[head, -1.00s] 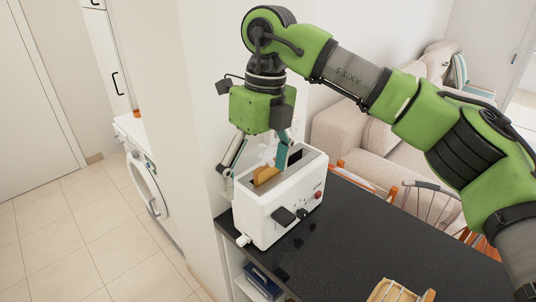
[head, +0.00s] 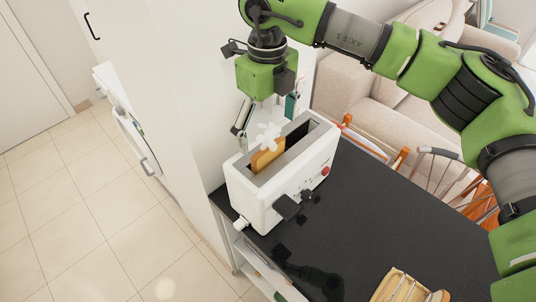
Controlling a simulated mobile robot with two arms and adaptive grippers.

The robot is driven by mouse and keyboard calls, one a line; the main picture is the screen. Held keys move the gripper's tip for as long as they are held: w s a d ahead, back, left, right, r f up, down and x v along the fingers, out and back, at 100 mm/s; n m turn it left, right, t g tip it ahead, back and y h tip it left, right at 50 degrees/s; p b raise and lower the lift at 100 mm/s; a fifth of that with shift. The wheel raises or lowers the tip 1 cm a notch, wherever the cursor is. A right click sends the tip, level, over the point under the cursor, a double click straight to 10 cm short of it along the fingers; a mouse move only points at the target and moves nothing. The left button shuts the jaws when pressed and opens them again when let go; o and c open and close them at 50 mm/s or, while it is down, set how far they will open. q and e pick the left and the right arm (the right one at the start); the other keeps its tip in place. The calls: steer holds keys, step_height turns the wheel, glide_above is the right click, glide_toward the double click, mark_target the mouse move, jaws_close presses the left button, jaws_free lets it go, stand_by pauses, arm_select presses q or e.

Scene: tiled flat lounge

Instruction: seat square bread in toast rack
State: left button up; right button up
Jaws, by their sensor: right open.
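The square bread (head: 266,157), a golden-brown slice, stands in the front slot of the white toaster (head: 262,203), with its upper part showing above the slot. My right gripper (head: 266,121) is open and empty, above and behind the toaster. Its fingers point down and are apart from the bread. A light wooden rack (head: 405,288), which looks like the toast rack, lies at the bottom right on the dark counter and is partly cut off by the picture edge. My left gripper is not in view.
The dark counter (head: 365,225) is clear between toaster and rack. The toaster's lever and red knob (head: 325,171) face the counter. A white wall stands close behind and left of it. Orange-framed chairs (head: 465,195) and a beige sofa (head: 350,85) stand beyond the counter.

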mark_target(269, 146)
steer(key=shift+d+f+p, duration=0.15)
steer(key=shift+f+p, duration=0.6)
steer(key=shift+f, duration=0.1)
steer(key=shift+s+f+p, duration=0.15)
steer(key=shift+f+p, duration=0.7)
steer(key=shift+f, duration=1.2)
steer(key=c, duration=1.1)
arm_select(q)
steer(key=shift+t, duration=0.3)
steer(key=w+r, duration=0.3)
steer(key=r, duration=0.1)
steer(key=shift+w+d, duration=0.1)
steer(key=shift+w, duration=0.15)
arm_select(e)
steer(key=shift+o, duration=0.2)
